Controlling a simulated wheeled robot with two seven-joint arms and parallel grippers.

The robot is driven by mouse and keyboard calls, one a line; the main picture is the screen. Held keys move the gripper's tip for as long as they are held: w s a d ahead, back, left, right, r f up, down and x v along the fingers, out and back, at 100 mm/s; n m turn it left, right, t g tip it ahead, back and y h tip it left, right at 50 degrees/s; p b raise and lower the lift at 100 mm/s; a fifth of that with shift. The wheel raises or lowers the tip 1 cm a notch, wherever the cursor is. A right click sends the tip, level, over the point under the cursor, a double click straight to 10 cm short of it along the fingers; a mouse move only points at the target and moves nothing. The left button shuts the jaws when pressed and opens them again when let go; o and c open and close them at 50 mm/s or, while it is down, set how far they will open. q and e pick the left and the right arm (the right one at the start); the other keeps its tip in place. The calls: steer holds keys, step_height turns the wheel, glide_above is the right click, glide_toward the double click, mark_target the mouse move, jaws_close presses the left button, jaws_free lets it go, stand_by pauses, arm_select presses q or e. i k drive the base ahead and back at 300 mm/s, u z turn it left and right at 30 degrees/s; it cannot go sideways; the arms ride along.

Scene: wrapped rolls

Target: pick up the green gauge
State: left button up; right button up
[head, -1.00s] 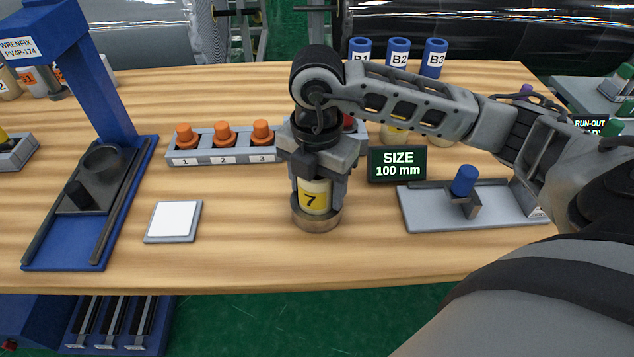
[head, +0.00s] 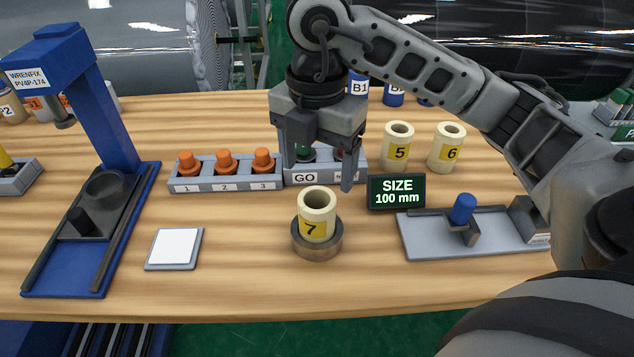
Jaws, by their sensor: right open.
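The green gauge (head: 304,154) stands in the GO slot of a grey rack (head: 325,179), partly hidden behind my right gripper. A red gauge (head: 340,154) shows in part beside it, in the other slot. My right gripper (head: 317,174) is open and empty, pointing down. Its fingers are in front of the rack in this view, and I cannot tell the exact gap to the green gauge. My left gripper is not in view.
Roll 7 (head: 317,207) stands upright in a round metal holder (head: 318,247) in front of the rack. Orange-topped pieces (head: 224,162) stand left of it. A SIZE display (head: 397,191), rolls 5 (head: 398,140) and 6 (head: 447,142) are right. Front table left of centre is clear around a white pad (head: 174,248).

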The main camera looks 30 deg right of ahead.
mark_target(303, 155)
steer(key=k, duration=1)
